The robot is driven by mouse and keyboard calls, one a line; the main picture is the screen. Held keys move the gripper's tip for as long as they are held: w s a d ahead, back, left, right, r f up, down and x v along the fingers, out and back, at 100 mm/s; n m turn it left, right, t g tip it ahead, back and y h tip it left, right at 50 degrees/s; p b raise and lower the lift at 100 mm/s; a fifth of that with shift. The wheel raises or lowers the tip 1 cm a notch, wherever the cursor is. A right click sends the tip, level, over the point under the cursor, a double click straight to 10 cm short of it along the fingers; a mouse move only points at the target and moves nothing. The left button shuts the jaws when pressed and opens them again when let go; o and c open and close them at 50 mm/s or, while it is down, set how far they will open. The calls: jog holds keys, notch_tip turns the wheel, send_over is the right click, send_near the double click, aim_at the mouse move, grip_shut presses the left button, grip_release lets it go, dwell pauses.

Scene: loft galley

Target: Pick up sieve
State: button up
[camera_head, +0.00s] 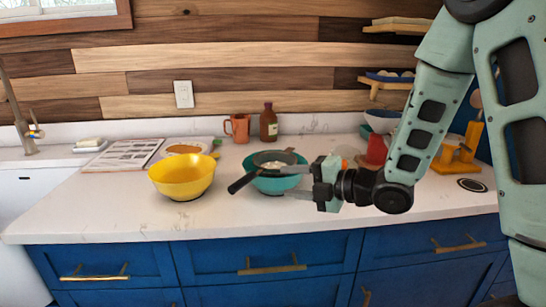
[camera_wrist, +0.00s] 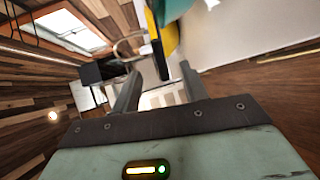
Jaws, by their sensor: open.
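The sieve (camera_head: 275,158) has a dark round mesh and a black handle (camera_head: 243,183). It rests across the top of a teal bowl (camera_head: 281,184), its handle sticking out to the lower left. Something pale shows in or under the mesh. My gripper (camera_head: 291,182) is open at the right front of the bowl, its fingers pointing left. One finger overlaps the bowl's rim in the picture; I cannot tell if they touch. In the wrist view the two fingers (camera_wrist: 160,80) stand apart with nothing clearly held. Teal and yellow shapes show at the top there, partly cut off.
A yellow bowl (camera_head: 182,180) stands left of the teal bowl. An orange mug (camera_head: 239,128) and a brown bottle (camera_head: 268,123) stand behind. A red object (camera_head: 376,150) and a wooden stand (camera_head: 455,155) are at right. The front left counter (camera_head: 100,200) is clear.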

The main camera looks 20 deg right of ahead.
aim_at(254, 176)
jog(key=p+x, duration=0.1)
jog(key=x, duration=0.6)
jog(key=shift+p+x, duration=0.95)
jog(key=shift+x, duration=1.7)
jog(key=shift+w+d+r, duration=0.1)
jog(key=shift+r, duration=0.05)
jog(key=shift+c, duration=0.3)
grip_shut()
